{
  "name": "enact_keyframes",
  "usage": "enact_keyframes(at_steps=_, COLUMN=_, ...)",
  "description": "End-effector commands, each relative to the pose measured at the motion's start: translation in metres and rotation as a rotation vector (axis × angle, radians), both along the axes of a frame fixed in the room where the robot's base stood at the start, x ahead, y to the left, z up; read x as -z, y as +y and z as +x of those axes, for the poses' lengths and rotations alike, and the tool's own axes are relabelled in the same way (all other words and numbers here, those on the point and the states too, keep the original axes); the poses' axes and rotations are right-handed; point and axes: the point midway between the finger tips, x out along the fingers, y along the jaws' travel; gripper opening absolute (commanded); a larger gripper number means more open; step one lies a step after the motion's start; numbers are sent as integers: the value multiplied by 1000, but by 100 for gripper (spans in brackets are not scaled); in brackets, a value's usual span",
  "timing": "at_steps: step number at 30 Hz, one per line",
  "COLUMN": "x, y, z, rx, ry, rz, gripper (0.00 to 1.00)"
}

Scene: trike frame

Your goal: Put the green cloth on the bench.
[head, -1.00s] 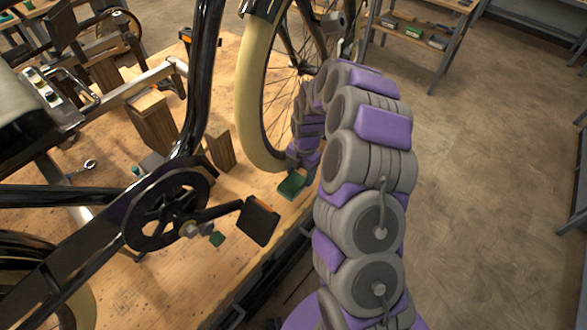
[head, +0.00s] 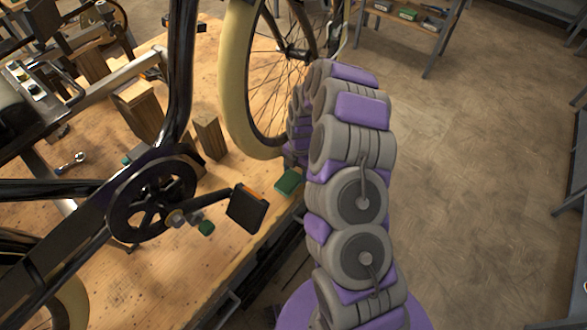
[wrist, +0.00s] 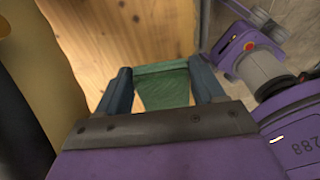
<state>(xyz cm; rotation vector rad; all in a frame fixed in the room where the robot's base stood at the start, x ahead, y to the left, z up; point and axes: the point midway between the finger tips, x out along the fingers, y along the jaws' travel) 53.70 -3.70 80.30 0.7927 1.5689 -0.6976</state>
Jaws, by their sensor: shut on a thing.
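The green cloth (head: 289,181) is at the right edge of the wooden bench (head: 190,265), just below the bike's tyre in the head view. In the wrist view the cloth (wrist: 163,86) spans the space between the two blue-grey fingers of my gripper (wrist: 161,75). My gripper is shut on it. The bench top (wrist: 130,30) shows behind the cloth, with its edge to the right. I cannot tell whether the cloth touches the bench. In the head view my gripper (head: 293,160) is partly hidden by my arm.
The bike wheel (head: 237,100) stands close to the left of my gripper. A black pedal (head: 246,209) and crank are nearby. Wooden blocks (head: 209,136) stand on the bench. A shelf (head: 420,22) is at the back. Floor on the right is open.

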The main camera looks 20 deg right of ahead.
Motion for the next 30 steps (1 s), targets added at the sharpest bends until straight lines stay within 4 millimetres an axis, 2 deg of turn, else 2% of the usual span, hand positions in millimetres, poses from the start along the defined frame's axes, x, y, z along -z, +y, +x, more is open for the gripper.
enact_keyframes(at_steps=10, x=0, y=6, z=0, rx=-3, ry=0, rz=-8, gripper=24)
enact_keyframes(at_steps=24, x=9, y=2, z=0, rx=0, ry=0, rz=-2, gripper=24)
enact_keyframes(at_steps=25, x=8, y=2, z=0, rx=-1, ry=0, rz=-3, gripper=71)
enact_keyframes(at_steps=30, x=8, y=4, z=0, rx=-1, ry=0, rz=-5, gripper=87)
